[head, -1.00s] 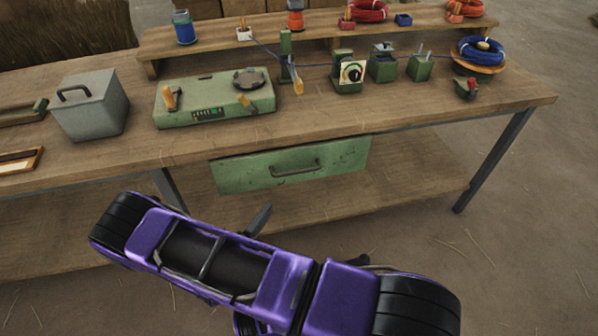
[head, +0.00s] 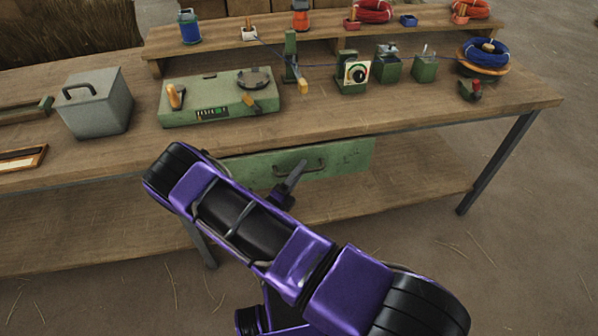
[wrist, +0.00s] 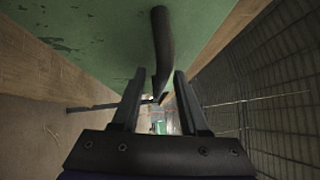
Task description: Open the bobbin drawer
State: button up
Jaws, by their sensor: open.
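The green bobbin drawer (head: 345,160) hangs under the bench top, its front about flush with the bench edge; it looks shut. Its dark bar handle (head: 316,161) is partly hidden by my gripper (head: 293,178), which is in front of it. In the wrist view the green drawer front (wrist: 90,35) fills the top. The handle (wrist: 161,45) reaches down toward the gap between the two fingers of my gripper (wrist: 160,108). The fingers are apart, one on each side of the handle in the picture. I cannot tell whether they touch it.
The wooden bench (head: 420,120) carries a grey box (head: 95,105), a green device (head: 215,100) and a blue wire spool (head: 483,55). A lower shelf (head: 400,195) lies under the drawer. Bench legs (head: 497,165) stand at the sides. Floor in front is clear.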

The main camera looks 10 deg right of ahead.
grip_shut()
dwell(1.4)
